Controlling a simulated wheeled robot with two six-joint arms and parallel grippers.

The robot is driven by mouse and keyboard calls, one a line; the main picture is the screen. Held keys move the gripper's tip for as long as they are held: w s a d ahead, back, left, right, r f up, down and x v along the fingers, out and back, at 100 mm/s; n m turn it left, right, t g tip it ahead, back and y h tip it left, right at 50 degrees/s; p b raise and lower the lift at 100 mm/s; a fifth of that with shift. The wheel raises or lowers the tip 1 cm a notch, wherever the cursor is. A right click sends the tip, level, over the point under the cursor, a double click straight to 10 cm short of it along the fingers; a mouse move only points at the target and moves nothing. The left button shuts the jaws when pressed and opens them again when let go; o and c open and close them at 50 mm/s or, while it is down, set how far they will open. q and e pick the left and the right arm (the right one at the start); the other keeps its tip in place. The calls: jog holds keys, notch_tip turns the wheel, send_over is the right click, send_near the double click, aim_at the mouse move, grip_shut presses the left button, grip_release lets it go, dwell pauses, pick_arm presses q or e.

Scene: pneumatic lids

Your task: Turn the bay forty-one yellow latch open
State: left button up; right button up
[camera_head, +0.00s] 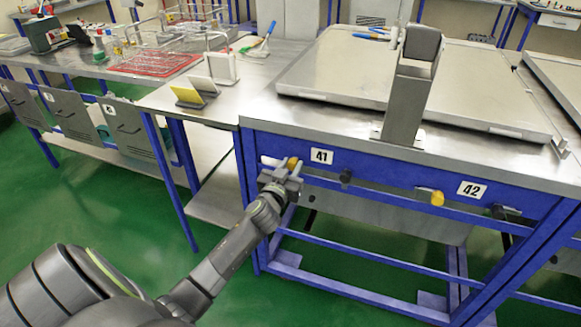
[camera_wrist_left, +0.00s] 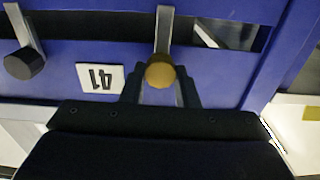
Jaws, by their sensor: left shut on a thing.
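The yellow latch (camera_head: 292,163) of bay forty-one is a round knob on the blue front rail, just left of the white 41 label (camera_head: 321,156). My left gripper (camera_head: 285,170) is at this latch, its fingers shut on the knob. In the left wrist view the yellow knob (camera_wrist_left: 160,72) sits between the two dark fingers (camera_wrist_left: 160,88), with a grey metal lever (camera_wrist_left: 164,30) running from it. The 41 label (camera_wrist_left: 100,77) appears upside down there. My right gripper is not seen.
A black knob (camera_head: 345,176) sits right of the label. Another yellow knob (camera_head: 437,198) and a 42 label (camera_head: 471,189) are further right on the rail. A flat metal lid (camera_head: 350,70) and a grey upright post (camera_head: 408,100) are on the table top. Green floor is open in front.

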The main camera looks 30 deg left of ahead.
pick_arm(q)
jog(key=m, duration=0.7)
jog(key=shift+d+m+p, duration=0.15)
jog(key=shift+m+p, duration=0.15)
jog(key=shift+p, duration=0.05)
jog(key=m, duration=0.4)
jog(key=shift+f+p, duration=0.1)
jog(key=shift+p, duration=0.3)
jog(key=m, duration=0.3)
jog(key=shift+m+p, duration=0.3)
jog(key=shift+f+m, duration=0.15)
jog(key=shift+m, duration=1.05)
jog(key=o, duration=1)
jog(key=shift+d, duration=0.1)
jog(key=shift+c, duration=0.2)
